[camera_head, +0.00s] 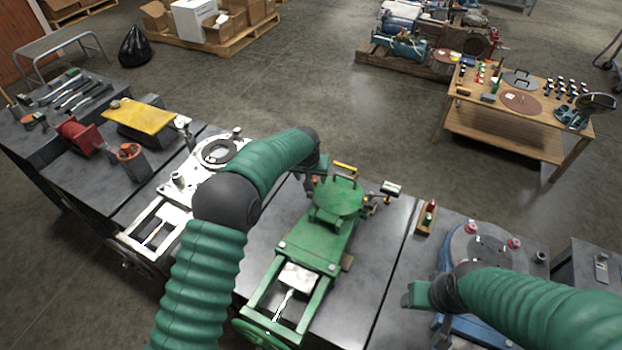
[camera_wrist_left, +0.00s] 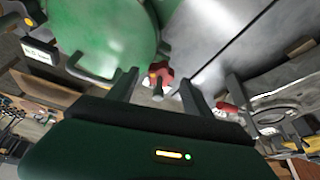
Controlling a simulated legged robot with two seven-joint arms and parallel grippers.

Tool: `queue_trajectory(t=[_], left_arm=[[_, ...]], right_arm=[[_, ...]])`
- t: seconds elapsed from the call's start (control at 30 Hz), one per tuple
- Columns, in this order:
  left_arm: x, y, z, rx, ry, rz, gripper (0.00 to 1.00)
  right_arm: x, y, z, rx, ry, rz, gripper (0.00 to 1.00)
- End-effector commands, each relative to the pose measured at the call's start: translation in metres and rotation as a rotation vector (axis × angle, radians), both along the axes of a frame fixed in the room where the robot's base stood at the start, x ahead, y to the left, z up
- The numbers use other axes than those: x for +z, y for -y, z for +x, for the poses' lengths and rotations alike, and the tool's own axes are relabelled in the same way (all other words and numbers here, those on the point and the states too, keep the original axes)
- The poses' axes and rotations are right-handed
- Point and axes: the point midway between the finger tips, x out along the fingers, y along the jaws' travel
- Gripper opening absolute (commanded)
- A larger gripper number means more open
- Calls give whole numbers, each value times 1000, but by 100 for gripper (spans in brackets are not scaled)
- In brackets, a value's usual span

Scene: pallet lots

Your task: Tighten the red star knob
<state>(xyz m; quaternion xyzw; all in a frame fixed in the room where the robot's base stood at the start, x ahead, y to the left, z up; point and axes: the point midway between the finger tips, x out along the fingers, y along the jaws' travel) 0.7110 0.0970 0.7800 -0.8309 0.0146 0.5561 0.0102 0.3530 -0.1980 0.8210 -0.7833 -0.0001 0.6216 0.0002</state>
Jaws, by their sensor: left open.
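In the left wrist view, the red star knob (camera_wrist_left: 161,72) sits beside the round green plate (camera_wrist_left: 105,30) of the green machine. My left gripper (camera_wrist_left: 157,88) is open, its two dark fingers on either side of the knob; I cannot tell if they touch it. In the head view, the left arm reaches over the green machine (camera_head: 325,235), and its gripper (camera_head: 318,168) is small and partly hidden near the plate's left side. The knob is not clear there. My right gripper (camera_head: 418,293) is at the lower right by the blue machine, its fingers not distinguishable.
The blue machine (camera_head: 445,262) bears a grey disc with red knobs (camera_head: 515,243). A white machine (camera_head: 175,197) stands left of the green one. A small wooden block with bottles (camera_head: 427,220) lies right of it. A wooden table (camera_head: 520,95) stands at back right; floor between is clear.

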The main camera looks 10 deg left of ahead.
Motion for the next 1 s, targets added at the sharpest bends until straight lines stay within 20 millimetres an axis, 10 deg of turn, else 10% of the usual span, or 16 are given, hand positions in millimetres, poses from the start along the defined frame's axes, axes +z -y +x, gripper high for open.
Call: queue_trajectory(t=[0.37, 0.83, 1.0], left_arm=[[-12, 0, 5, 0, 1, 0, 59], [-12, 0, 5, 0, 1, 0, 0], [-12, 0, 5, -4, 0, -1, 0]], right_arm=[[-1, 0, 0, 0, 0, 0, 58], [-1, 0, 0, 0, 0, 0, 58], [-1, 0, 0, 0, 0, 0, 58]])
